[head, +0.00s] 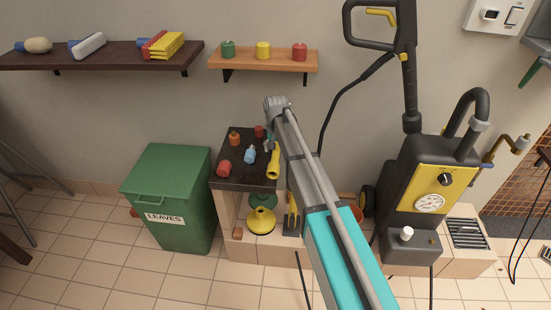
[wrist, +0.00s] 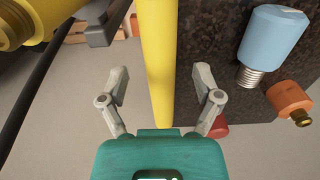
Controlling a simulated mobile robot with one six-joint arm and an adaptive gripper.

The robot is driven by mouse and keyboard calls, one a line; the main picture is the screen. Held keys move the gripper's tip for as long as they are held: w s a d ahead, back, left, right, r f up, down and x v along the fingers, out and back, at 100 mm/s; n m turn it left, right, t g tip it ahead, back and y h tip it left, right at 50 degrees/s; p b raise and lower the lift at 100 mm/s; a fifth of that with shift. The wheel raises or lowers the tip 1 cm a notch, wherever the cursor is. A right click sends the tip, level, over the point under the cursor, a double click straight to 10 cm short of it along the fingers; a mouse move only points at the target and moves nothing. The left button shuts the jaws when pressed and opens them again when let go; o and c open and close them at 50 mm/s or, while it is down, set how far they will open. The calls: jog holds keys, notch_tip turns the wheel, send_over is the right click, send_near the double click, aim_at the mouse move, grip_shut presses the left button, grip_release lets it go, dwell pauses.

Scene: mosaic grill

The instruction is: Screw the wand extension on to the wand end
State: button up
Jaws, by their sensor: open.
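A yellow tube (head: 273,160), which looks like the wand extension, is at the right edge of a dark speckled counter top (head: 230,176). In the wrist view the yellow tube (wrist: 157,60) runs lengthwise between the fingers of my gripper (wrist: 160,75). My gripper is open, with a visible gap on both sides of the tube. In the head view my arm hides most of my gripper. A black spray handle (head: 404,50) with a yellow trigger stands upright above the washer at the right. I cannot tell for certain which part is the wand end.
A blue nozzle (wrist: 272,40) and an orange nozzle (wrist: 290,100) lie right of my gripper in the wrist view. A yellow and black part (wrist: 30,22) is close at upper left. The washer (head: 430,190) and a green bin (head: 170,185) flank the counter.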

jog(key=shift+f+b, duration=0.65)
jog(key=shift+f, duration=0.25)
grip_shut()
